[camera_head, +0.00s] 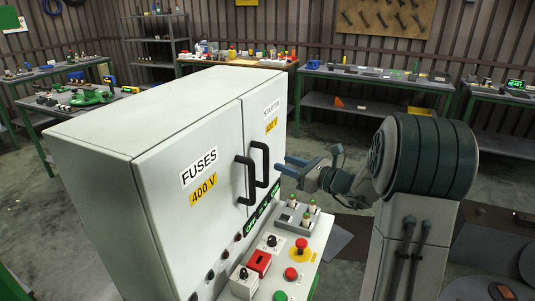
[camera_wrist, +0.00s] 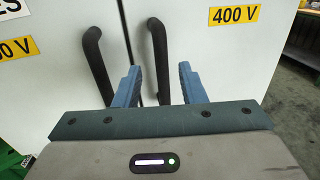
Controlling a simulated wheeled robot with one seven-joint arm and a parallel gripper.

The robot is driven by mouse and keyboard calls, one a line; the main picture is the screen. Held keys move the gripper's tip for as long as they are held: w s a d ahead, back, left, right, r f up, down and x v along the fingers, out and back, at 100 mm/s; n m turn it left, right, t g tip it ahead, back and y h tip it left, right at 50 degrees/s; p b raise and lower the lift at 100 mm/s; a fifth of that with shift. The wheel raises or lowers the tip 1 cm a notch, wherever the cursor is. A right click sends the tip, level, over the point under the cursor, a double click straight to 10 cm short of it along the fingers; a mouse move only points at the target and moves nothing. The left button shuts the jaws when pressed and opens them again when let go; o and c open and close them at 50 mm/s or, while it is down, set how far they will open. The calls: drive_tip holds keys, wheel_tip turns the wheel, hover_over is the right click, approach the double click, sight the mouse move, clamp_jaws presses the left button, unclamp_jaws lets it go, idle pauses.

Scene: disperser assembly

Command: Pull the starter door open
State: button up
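The starter door (camera_head: 257,115) is the right-hand door of a white cabinet and looks shut, level with the fuses door (camera_head: 190,225). Its black bar handle (camera_head: 265,165) stands close to the seam. The fuses door's similar handle (camera_head: 246,182) is just left of it. My gripper (camera_head: 285,167) is open, with blue fingers pointing at the starter handle from the right. In the wrist view the starter handle (camera_wrist: 160,55) appears between the two fingertips (camera_wrist: 158,80), and its lower end shows in the gap. I see no finger clearly touching it.
A control panel (camera_head: 275,240) with knobs, a red button and lamps juts out below the doors, under my gripper. Workbenches (camera_head: 375,77) with small parts line the back wall. The floor (camera_head: 335,125) right of the cabinet, behind my arm, is clear.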

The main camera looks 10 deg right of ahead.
sight(268, 157)
drive_tip(key=p+x, duration=0.1)
drive_tip(key=x, duration=0.7)
drive_tip(key=shift+c, duration=0.4)
